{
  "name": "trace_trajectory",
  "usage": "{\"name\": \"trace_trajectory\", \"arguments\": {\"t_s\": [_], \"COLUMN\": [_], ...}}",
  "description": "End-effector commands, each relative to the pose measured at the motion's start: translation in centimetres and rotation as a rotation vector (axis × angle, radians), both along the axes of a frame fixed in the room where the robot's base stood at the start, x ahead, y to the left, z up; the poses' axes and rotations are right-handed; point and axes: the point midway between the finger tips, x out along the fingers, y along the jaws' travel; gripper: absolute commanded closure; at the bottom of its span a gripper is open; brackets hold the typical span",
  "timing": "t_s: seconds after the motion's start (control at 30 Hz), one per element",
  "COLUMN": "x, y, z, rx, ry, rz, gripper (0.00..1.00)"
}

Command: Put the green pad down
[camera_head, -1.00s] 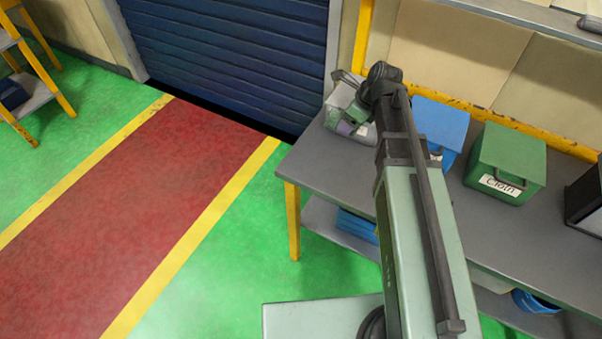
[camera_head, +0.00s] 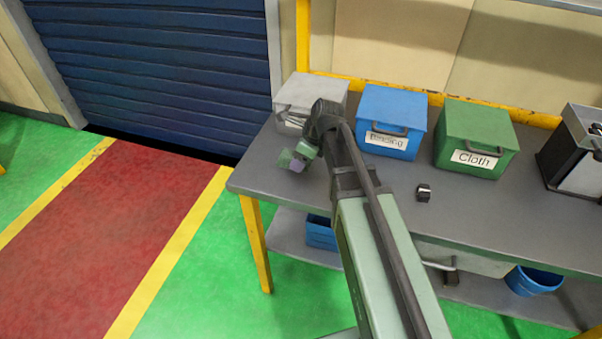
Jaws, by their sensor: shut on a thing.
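My gripper (camera_head: 297,162) is at the end of my arm, above the left part of the grey workbench (camera_head: 262,176), in front of the grey box. It is small in the picture and its fingers are hard to make out. I cannot tell whether the pad touches the bench top.
A grey box (camera_head: 312,92), a blue box (camera_head: 391,112) labelled Binding and a green box (camera_head: 476,130) labelled Cloth stand along the back. A small black object (camera_head: 424,192) lies before them. A dark holder (camera_head: 572,150) stands at right. The bench's front left is clear.

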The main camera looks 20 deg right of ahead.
Motion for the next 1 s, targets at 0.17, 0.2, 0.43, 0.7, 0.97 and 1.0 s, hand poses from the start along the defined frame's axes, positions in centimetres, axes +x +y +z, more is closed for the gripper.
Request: {"name": "trace_trajectory", "arguments": {"t_s": [0.17,0.2,0.43,0.7,0.97,1.0], "x": [0.0,0.0,0.0,0.0,0.0,0.0], "y": [0.0,0.0,0.0,0.0,0.0,0.0], "z": [-3.9,-3.7,-3.5,-3.6,-3.4,-3.2], "rx": [0.000,0.000,0.000,0.000,0.000,0.000], "ry": [0.000,0.000,0.000,0.000,0.000,0.000], "rz": [0.000,0.000,0.000,0.000,0.000,0.000], "gripper": [0.66,0.66,0.66,0.14,0.14,0.14]}}
